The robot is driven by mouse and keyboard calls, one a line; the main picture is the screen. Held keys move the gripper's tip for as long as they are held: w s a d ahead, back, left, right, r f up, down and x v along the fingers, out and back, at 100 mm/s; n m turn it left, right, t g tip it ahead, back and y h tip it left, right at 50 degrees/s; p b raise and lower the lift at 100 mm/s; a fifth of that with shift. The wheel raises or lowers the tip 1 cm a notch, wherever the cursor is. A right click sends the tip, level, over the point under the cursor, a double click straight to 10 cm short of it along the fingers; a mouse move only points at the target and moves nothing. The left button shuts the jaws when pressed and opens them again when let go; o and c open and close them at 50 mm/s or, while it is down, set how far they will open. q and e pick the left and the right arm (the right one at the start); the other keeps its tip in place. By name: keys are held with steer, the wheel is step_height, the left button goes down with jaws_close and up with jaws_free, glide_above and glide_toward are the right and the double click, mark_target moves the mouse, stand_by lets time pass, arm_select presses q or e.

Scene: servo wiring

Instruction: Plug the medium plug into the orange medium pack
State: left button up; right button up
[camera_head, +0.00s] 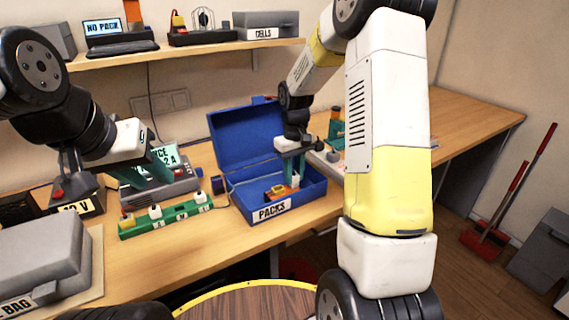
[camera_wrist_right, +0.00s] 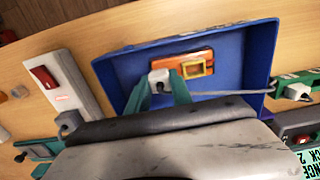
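The orange pack (camera_head: 277,191) lies in the open blue box marked PACKS. It has a yellow frame on top, clear in the right wrist view (camera_wrist_right: 194,68). My right gripper (camera_head: 291,178) reaches down into the box. Its green fingers (camera_wrist_right: 161,92) are shut on a white plug (camera_wrist_right: 159,77) at the left end of the pack in the wrist view. Whether the plug is seated or only beside the pack is unclear. A grey cable (camera_wrist_right: 235,93) runs rightward from the fingers area. My left gripper (camera_head: 143,174) appears open and empty, in front of the charger display.
The blue box (camera_head: 314,195) has raised walls and an upright lid. A green rack (camera_head: 178,219) with several plugs stands left of it. A grey case (camera_head: 45,258) is at front left. The table in front of the rack is clear.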

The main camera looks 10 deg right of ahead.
mark_target(294, 175)
steer(key=o, duration=0.5)
steer(key=shift+r, duration=3.95)
steer(key=shift+r, duration=0.1)
